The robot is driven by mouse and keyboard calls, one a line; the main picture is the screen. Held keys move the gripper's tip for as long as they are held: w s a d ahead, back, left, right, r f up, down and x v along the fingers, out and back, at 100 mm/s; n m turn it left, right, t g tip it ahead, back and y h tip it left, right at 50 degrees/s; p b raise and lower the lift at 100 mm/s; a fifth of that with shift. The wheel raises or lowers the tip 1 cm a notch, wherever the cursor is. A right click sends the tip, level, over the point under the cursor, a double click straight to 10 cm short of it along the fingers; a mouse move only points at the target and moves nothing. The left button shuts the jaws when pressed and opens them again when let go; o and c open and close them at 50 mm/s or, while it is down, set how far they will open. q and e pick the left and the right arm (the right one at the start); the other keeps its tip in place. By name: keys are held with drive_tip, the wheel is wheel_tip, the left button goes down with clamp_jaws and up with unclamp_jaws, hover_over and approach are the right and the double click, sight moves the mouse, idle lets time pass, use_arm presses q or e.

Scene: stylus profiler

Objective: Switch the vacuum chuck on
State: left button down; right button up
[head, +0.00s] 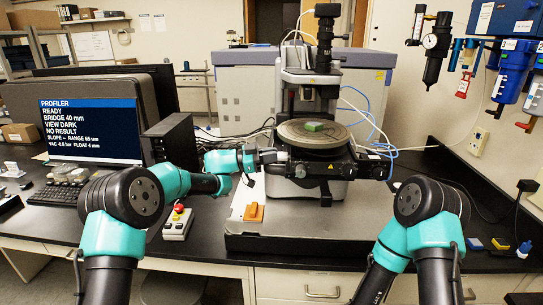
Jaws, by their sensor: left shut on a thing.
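The round metal chuck (290,137) sits on the profiler (307,100) in the middle of the head view, with a small green sample (314,126) on it. My left gripper (277,157) is at the left side of the stage, just below the chuck's rim. It is shut on a small part there, which its fingers mostly hide; I cannot tell its shape. The monitor (90,128) reads PROFILER, READY, VIEW DARK, NO RESULT and has a VAC line whose value is too small to read surely. My right gripper is out of view; only its arm shows.
A control box (177,225) with a red button stands left of the profiler's base plate (300,242). An orange block (254,212) lies on that plate. Blue and white tubes run right of the profiler. Blue filters (511,75) hang at the right wall.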

use_arm(q)
drive_tip(key=c, duration=1.5)
unclamp_jaws()
drive_tip(key=shift+a, duration=0.1)
drive_tip(key=a, duration=0.5)
drive_tip(key=a+f, duration=0.1)
drive_tip(key=a, duration=0.5)
drive_tip(key=a+f, duration=0.1)
drive_tip(key=a, duration=0.5)
drive_tip(key=shift+s+a, duration=0.1)
drive_tip(key=shift+s, duration=0.2)
